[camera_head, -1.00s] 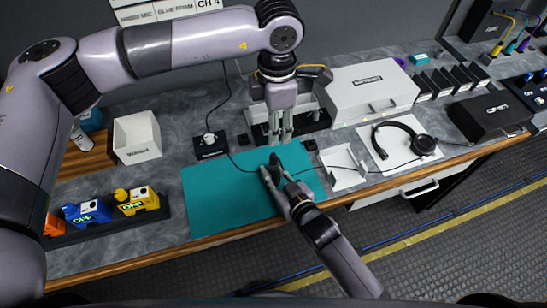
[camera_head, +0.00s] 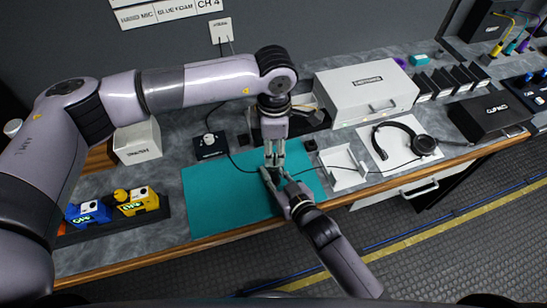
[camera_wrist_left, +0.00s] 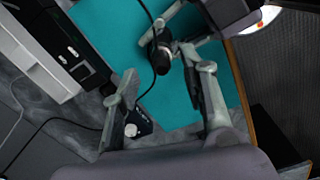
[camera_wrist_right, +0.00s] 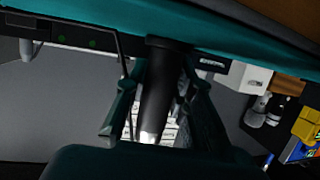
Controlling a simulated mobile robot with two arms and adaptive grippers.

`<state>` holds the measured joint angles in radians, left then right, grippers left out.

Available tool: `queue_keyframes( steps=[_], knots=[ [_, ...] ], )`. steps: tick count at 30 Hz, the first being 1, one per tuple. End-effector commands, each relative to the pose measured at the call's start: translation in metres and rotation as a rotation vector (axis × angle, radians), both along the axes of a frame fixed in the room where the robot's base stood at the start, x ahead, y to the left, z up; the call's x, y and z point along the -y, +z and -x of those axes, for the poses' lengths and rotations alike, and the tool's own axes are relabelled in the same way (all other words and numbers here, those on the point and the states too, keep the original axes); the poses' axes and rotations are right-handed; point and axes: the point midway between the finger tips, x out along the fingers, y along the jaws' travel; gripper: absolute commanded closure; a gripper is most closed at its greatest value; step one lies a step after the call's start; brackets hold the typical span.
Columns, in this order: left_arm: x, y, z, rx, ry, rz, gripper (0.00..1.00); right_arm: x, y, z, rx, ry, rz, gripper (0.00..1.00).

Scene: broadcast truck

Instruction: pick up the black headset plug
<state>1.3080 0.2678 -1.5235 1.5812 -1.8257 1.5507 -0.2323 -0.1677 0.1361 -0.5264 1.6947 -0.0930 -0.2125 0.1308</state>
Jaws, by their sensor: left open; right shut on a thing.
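The black plug (camera_wrist_right: 158,85), a dark tapered body with a silvery end, is between the fingers of my right gripper (camera_head: 274,178). This gripper is shut on it above the teal mat (camera_head: 215,205). The plug also shows in the left wrist view (camera_wrist_left: 160,58), with a thin black cable near it. My left gripper (camera_head: 274,160) is open and points down, right beside the right gripper. In the left wrist view, the plug and right fingers lie ahead, between the left fingers' directions. In the head view the fingers mostly hide the plug.
A black headset (camera_head: 405,143) lies on a white sheet at the right. A white stand (camera_head: 345,167) is right of the mat. A white case (camera_head: 367,90) stands behind. A small black box with a knob (camera_head: 210,145) is behind the mat. Blue and yellow units (camera_head: 137,201) stand left.

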Motion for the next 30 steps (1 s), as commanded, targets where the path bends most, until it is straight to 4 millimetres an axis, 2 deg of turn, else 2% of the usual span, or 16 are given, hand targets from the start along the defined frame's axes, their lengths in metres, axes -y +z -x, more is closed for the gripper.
queue_keyframes(
  steps=[3, 6, 13, 30],
  knots=[
    [-0.002, -0.021, 0.003, -0.003, 0.002, -0.001, 0.60, 0.000, 0.000, 0.000, 0.000, 0.000, 0.000, 1.00],
    [-0.001, -0.032, 0.002, -0.002, 0.002, 0.000, 0.60, 0.000, 0.000, 0.000, 0.000, 0.000, 0.000, 1.00],
    [-0.001, -0.035, 0.002, 0.000, 0.002, 0.000, 0.60, 0.000, 0.000, 0.000, 0.000, 0.000, 0.000, 1.00],
    [-0.001, -0.034, 0.002, 0.000, 0.002, 0.000, 0.97, 0.000, 0.000, 0.000, 0.000, 0.000, 0.000, 1.00]
  ],
)
